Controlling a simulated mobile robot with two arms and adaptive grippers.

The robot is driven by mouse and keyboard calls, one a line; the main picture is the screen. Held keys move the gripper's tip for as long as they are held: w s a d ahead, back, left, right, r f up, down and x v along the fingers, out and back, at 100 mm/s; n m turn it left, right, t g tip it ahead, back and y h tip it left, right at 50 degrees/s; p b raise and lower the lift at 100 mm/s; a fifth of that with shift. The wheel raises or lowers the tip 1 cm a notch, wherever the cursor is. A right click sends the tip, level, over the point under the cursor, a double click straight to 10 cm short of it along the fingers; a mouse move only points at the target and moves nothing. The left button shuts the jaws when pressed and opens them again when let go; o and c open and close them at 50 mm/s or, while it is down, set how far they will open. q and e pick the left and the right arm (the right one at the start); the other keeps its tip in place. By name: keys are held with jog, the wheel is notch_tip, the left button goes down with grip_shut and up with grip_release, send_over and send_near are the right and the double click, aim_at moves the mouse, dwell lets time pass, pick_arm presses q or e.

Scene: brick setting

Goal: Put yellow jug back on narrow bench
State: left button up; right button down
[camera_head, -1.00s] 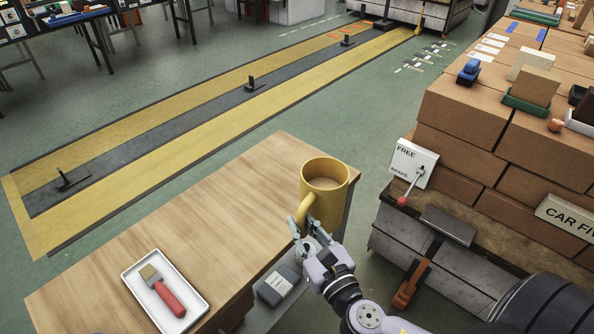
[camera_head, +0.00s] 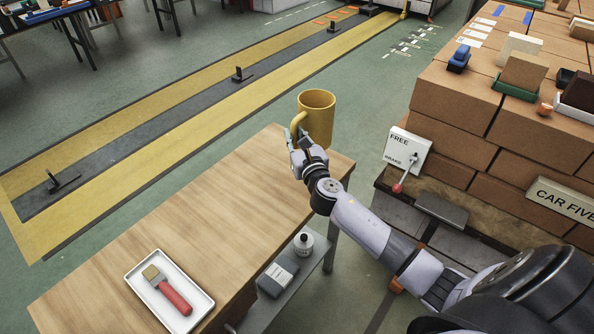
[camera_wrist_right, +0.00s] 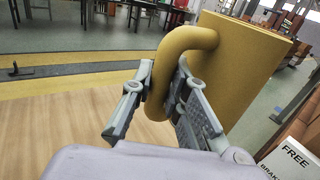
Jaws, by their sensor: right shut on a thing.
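The yellow jug (camera_head: 317,116) is upright at the far right end of the wooden bench (camera_head: 215,205) in the head view. My right gripper (camera_head: 299,143) is shut on the jug's handle. In the right wrist view the fingers (camera_wrist_right: 155,100) lie on either side of the yellow handle (camera_wrist_right: 172,70), with the jug body (camera_wrist_right: 232,68) to the right. The gripper and jug hide the spot below, so I cannot tell whether the jug's base touches the bench top. My left gripper is not in view.
A white tray (camera_head: 197,322) with a red-handled brush (camera_head: 168,290) lies at the bench's near end. A lower shelf holds a dark box (camera_head: 278,278) and a white bottle (camera_head: 303,243). Stacked bricks (camera_head: 465,105) and a lever box (camera_head: 407,150) stand at right. The bench middle is clear.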

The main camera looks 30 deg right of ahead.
notch_tip(320, 180, down, 12)
jog(key=b, duration=0.6)
jog(key=shift+r, duration=0.15)
jog(key=c, duration=1.6)
grip_release()
jog(key=shift+o, duration=0.2)
jog(key=s+a, duration=0.2)
jog(key=s, duration=1)
